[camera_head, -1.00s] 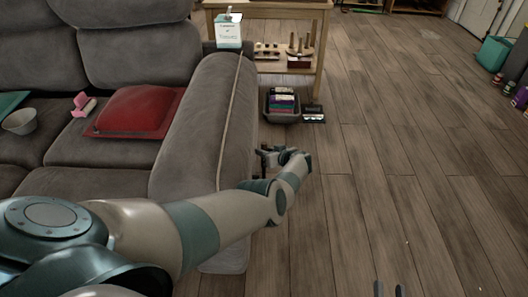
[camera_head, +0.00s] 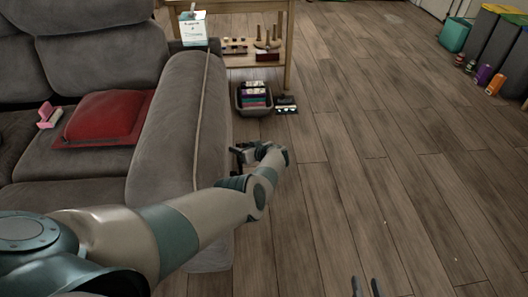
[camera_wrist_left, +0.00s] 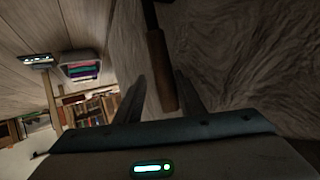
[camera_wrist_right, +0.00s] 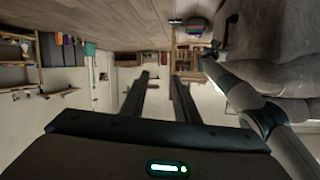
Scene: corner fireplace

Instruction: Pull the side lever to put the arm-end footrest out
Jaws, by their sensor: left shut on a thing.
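The grey sofa (camera_head: 75,165) stands at the left in the head view, its padded right arm (camera_head: 178,120) nearest the open floor. My left gripper (camera_head: 240,157) is at the outer side of this arm. In the left wrist view a brown lever handle (camera_wrist_left: 158,58) on a dark stem lies between the fingers of the left gripper (camera_wrist_left: 161,78), which is shut on it. The grey upholstery fills the right of that view. My right gripper (camera_head: 366,288) is open and empty over the floor; its spread fingers also show in the right wrist view (camera_wrist_right: 160,82). My left arm hides part of the sofa front.
A red cushion (camera_head: 103,117) and a pink object (camera_head: 47,115) lie on the seat. A white box (camera_head: 193,28) stands by the back of the sofa arm. A basket (camera_head: 254,98) sits on the floor before a wooden shelf (camera_head: 289,55).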

